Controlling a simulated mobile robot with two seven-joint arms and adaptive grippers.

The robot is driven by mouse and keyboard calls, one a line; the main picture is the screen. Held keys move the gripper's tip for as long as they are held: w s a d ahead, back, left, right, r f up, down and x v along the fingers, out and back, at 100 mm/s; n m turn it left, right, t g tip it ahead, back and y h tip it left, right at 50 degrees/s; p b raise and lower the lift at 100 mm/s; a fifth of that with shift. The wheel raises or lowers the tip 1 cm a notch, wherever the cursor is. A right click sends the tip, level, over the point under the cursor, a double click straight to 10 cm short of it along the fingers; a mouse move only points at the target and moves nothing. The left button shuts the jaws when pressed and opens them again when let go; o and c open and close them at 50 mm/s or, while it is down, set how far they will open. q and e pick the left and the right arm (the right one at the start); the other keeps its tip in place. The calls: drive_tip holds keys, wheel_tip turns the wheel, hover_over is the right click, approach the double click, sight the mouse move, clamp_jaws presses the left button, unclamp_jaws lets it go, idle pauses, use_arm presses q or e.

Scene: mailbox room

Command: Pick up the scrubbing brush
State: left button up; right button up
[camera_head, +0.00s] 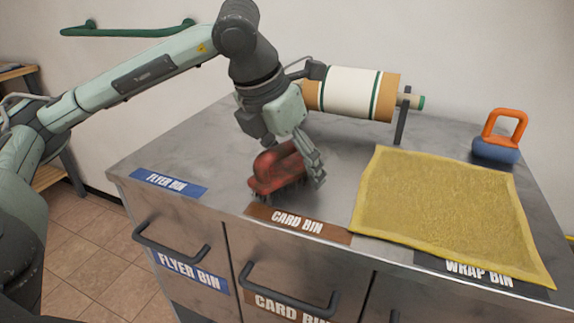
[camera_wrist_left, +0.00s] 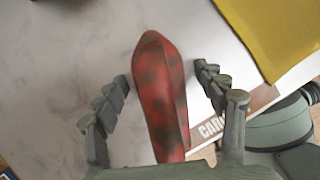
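The scrubbing brush (camera_head: 274,172) is red with dark patches and short dark bristles underneath. It sits on the metal counter top behind the CARD BIN label. My left gripper (camera_head: 294,158) is low over it, pointing down. In the left wrist view the brush's long red handle (camera_wrist_left: 160,95) lies between the two fingers of the left gripper (camera_wrist_left: 162,78), with a visible gap on each side. The gripper is open and holds nothing. Part of the brush is hidden behind the gripper in the head view. My right gripper is not in view.
A yellow padded sheet (camera_head: 445,210) lies on the counter to the right. A paper roll on a stand (camera_head: 348,94) is behind the gripper. A blue block with an orange handle (camera_head: 496,150) stands at the back right. Drawer handles (camera_head: 285,290) stick out in front.

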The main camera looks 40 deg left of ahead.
use_arm(q)
drive_tip(key=c, duration=1.2)
drive_tip(key=shift+o, duration=0.2)
drive_tip(key=shift+r, duration=0.1)
drive_tip(key=shift+w+r, duration=0.1)
drive_tip(key=shift+r, duration=0.4)
wheel_tip(320, 180, up, 3)
drive_tip(key=shift+f, duration=0.1)
drive_tip(key=s+r, duration=0.7)
drive_tip(key=s, duration=0.4)
drive_tip(key=shift+s+d+p, duration=0.3)
drive_tip(key=shift+s+d, duration=0.1)
drive_tip(key=shift+d, duration=0.05)
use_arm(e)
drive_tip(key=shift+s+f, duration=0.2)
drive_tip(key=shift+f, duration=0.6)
use_arm(q)
drive_tip(key=shift+d, duration=0.1)
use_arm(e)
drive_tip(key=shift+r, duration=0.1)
